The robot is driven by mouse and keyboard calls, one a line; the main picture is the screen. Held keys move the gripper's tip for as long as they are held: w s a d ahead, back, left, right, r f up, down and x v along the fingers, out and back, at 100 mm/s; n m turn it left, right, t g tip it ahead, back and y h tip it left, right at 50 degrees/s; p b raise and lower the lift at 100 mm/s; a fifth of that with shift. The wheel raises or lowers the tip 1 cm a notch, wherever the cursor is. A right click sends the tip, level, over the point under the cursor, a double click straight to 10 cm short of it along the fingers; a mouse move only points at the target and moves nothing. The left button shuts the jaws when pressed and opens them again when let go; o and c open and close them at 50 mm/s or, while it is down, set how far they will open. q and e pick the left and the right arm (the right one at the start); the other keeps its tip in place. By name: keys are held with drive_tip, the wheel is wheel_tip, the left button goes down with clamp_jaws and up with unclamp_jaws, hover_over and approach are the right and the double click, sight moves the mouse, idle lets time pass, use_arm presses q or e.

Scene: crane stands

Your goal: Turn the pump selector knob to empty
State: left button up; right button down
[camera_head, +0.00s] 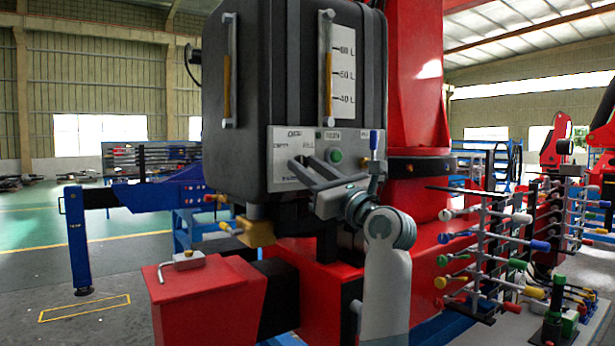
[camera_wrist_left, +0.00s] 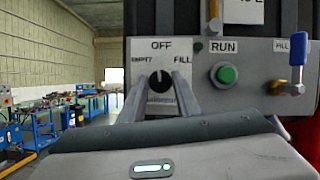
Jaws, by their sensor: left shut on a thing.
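The pump selector knob (camera_wrist_left: 160,81) is a small dark round knob on a grey panel (camera_wrist_left: 212,96), with the labels OFF above, EMPTY at left and FILL at right. Its light mark seems to point up, toward OFF. My left gripper (camera_wrist_left: 158,88) has one finger on each side of the knob and is shut on it. In the head view my left gripper (camera_head: 302,166) reaches the panel from the lower right, and its fingers hide the knob there. My right gripper is not in view.
Right of the knob are a green RUN button (camera_wrist_left: 227,74) and a blue-handled lever (camera_wrist_left: 296,58). The panel is on a black tank (camera_head: 285,60) with a level scale. A red box (camera_head: 207,295) stands below, and a lever rack (camera_head: 490,240) is at right.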

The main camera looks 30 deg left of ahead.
use_arm(q)
drive_tip(key=shift+w+d+r+n+g+b, duration=0.1)
drive_tip(key=shift+n+g+b, duration=1.1)
drive_tip(key=shift+n, duration=1.35)
drive_tip(key=shift+w+n+g+b, duration=0.1)
drive_tip(key=shift+n+g+b, duration=1.1)
drive_tip(key=shift+n, duration=1.35)
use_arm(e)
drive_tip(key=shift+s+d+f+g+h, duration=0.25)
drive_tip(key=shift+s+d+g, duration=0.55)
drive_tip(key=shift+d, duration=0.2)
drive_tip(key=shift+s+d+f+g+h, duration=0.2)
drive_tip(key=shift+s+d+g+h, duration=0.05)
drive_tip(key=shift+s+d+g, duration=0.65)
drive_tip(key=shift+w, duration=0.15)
use_arm(q)
drive_tip(key=o, duration=1)
